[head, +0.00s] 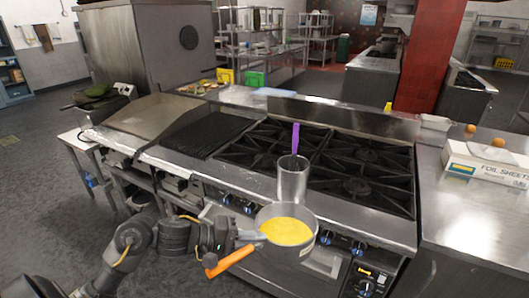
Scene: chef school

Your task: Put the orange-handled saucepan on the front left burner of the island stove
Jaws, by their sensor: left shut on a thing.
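The saucepan (286,232) has an orange handle (229,262) and a yellow content inside. My left gripper (252,236) is shut on the saucepan near its handle side and holds it in front of the stove's front edge, over the control knobs. The island stove (330,160) has black grate burners at its right half. The front left burner (240,157) shows bare grate; its right part is partly behind a clear glass (292,180). My right gripper is not in view.
The clear glass, with a purple-handled utensil (296,138) in it, stands at the stove's front edge, just beyond the saucepan. A dark grill (200,138) and griddle (150,115) lie to the left. A steel counter with a foil box (485,165) is at right.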

